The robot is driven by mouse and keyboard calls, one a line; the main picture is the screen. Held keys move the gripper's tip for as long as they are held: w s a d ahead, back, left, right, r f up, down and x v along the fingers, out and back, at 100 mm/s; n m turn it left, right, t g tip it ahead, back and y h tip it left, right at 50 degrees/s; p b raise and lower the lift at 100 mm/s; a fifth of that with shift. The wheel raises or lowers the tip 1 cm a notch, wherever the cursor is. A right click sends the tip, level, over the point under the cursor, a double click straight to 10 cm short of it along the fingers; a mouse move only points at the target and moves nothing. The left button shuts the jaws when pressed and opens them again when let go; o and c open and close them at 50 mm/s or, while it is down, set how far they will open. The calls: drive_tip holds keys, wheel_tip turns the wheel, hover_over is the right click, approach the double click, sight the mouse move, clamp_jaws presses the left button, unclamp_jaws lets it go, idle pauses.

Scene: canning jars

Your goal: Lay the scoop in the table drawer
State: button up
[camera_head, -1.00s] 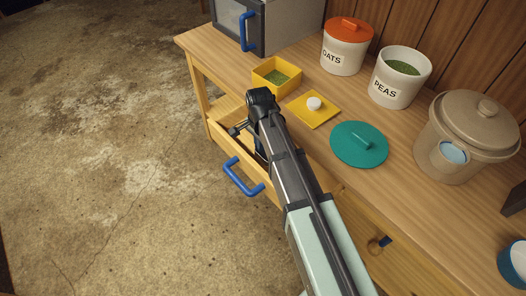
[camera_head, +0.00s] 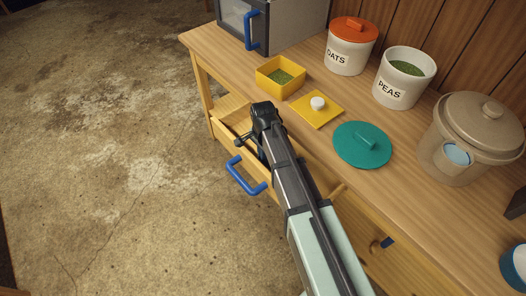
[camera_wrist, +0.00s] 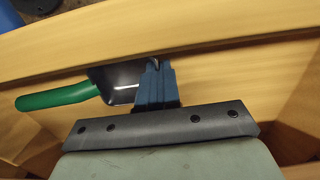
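The table drawer (camera_head: 232,112) is pulled out, with a blue handle (camera_head: 246,176) on its front. My gripper reaches down over the drawer; its fingertips are hidden in the head view. In the wrist view its blue fingers (camera_wrist: 156,72) are close together at the right edge of the scoop's dark bowl (camera_wrist: 115,78), with a thin pale sliver between the tips. They appear shut on the bowl's edge. The scoop's green handle (camera_wrist: 56,98) points left. The scoop is within the drawer's outline, beside a wooden wall (camera_wrist: 210,50); whether it touches the bottom I cannot tell.
On the tabletop are a yellow box of green contents (camera_head: 281,78), a yellow lid (camera_head: 318,109), a teal lid (camera_head: 362,145), an OATS jar (camera_head: 346,52), a PEAS jar (camera_head: 402,85) and a beige lidded pot (camera_head: 470,140). A grey cabinet (camera_head: 290,22) stands behind. The floor left is clear.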

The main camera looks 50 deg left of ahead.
drive_tip(key=o, duration=0.4)
drive_tip(key=shift+o, duration=0.2)
wheel_tip(320, 180, up, 12)
drive_tip(key=shift+r, duration=0.2)
idle(0.4)
